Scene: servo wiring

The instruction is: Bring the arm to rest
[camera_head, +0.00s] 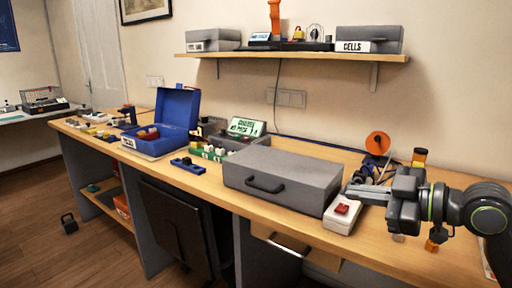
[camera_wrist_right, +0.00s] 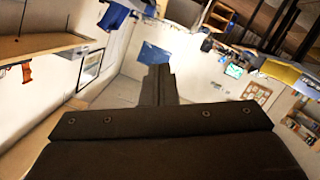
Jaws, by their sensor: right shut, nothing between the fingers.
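My right arm (camera_head: 460,208) comes in from the right edge in the head view. My right gripper (camera_head: 352,191) points left, just right of the closed grey case and above the white box with the red button. Its fingers are shut together with nothing held. In the right wrist view the shut gripper (camera_wrist_right: 160,82) stands in the middle, with walls and shelving tilted behind it. My left gripper is not in view.
The grey case (camera_head: 280,178) and the white button box (camera_head: 342,214) sit near the bench's front edge. An orange spool (camera_head: 377,143) stands behind the gripper. A blue open case (camera_head: 177,117) is farther left. A shelf (camera_head: 300,56) hangs above.

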